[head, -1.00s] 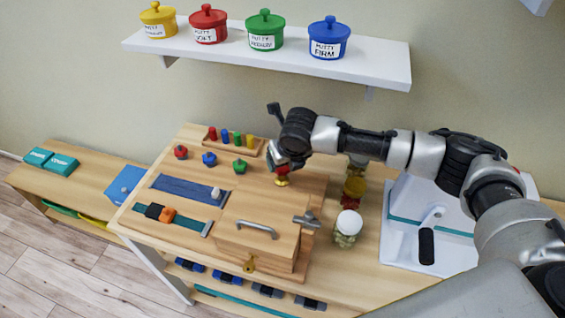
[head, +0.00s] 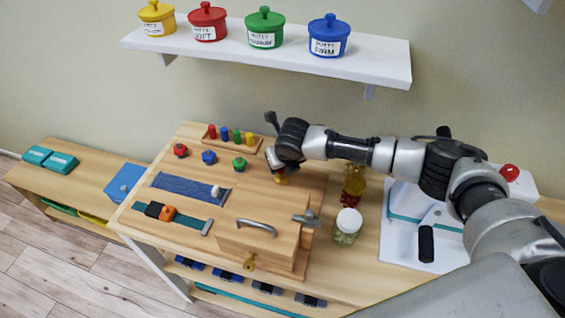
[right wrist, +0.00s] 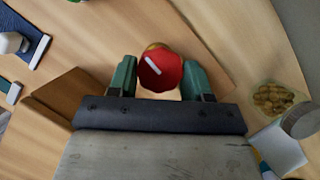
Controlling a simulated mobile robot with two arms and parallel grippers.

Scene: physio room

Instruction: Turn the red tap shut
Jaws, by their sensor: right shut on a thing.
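The red tap (right wrist: 161,71) sits between the green fingers of my right gripper (right wrist: 161,80) in the right wrist view. Its round red top has a white mark slanting from upper left to lower right. A bit of brass shows behind it. In the head view my right gripper (head: 279,172) is shut on the tap at the back of the wooden board. There the gripper hides the red top, and only a little of the brass base (head: 280,180) shows below. My left gripper is not in view.
Red, blue and green knobs (head: 209,157) stand left of the tap, with a peg rack (head: 233,147) behind. A wooden box with a grey handle (head: 257,227) stands in front. Jars, including a white-lidded one (head: 348,222), stand to the right. A shelf (head: 375,66) hangs above.

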